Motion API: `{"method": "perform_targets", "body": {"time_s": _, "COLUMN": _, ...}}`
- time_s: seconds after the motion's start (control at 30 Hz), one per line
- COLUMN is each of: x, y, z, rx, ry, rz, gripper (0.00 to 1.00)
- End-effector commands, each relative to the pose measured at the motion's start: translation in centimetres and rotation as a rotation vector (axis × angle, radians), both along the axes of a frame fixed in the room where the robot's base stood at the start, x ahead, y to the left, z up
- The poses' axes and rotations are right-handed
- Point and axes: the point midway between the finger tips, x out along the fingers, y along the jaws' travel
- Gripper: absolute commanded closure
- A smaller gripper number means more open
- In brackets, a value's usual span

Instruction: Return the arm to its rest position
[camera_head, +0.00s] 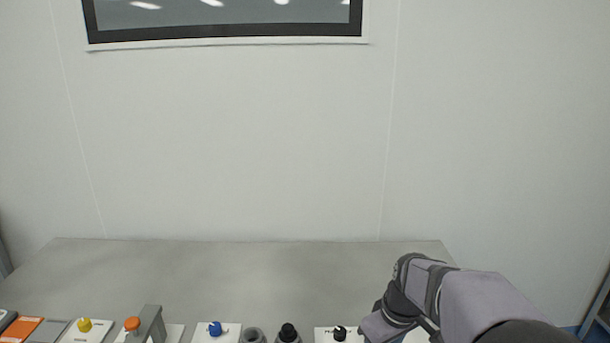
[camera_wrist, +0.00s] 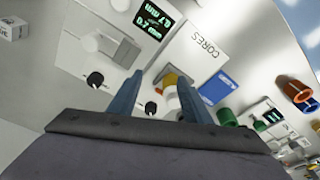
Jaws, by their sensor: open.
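My gripper (camera_wrist: 160,82) shows in the wrist view as two blue-grey fingers, spread apart with nothing held between them. Beyond the gap, a black knob (camera_wrist: 151,108) on a pale panel shows, with a second black knob (camera_wrist: 95,79) to the left. In the head view my arm (camera_head: 480,302) reaches in from the lower right, bent over the right end of the grey table (camera_head: 250,268). The fingertips cannot be made out in the head view.
Along the table's front stand a yellow knob (camera_head: 84,325), an orange knob (camera_head: 132,323) beside a grey bracket (camera_head: 153,322), a blue knob (camera_head: 215,328) and a black knob (camera_head: 340,333). The table's back is clear.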

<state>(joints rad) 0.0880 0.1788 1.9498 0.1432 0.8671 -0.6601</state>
Motion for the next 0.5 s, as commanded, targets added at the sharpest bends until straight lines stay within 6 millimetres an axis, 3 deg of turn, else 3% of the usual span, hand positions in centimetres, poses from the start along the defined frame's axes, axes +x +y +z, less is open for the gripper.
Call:
{"method": "perform_targets", "body": {"time_s": 0.03, "x": -2.2, "y": 0.3, "z": 1.3, "rx": -0.003, "ry": 0.026, "rz": -0.05, "gripper": 0.56}}
{"method": "perform_targets", "body": {"time_s": 0.3, "x": -12.7, "y": 0.9, "z": 1.7, "rx": -0.033, "ry": 0.135, "rz": -0.336, "gripper": 0.56}}
{"method": "perform_targets", "body": {"time_s": 0.5, "x": -17.1, "y": 0.8, "z": 1.4, "rx": -0.052, "ry": 0.17, "rz": -0.452, "gripper": 0.56}}
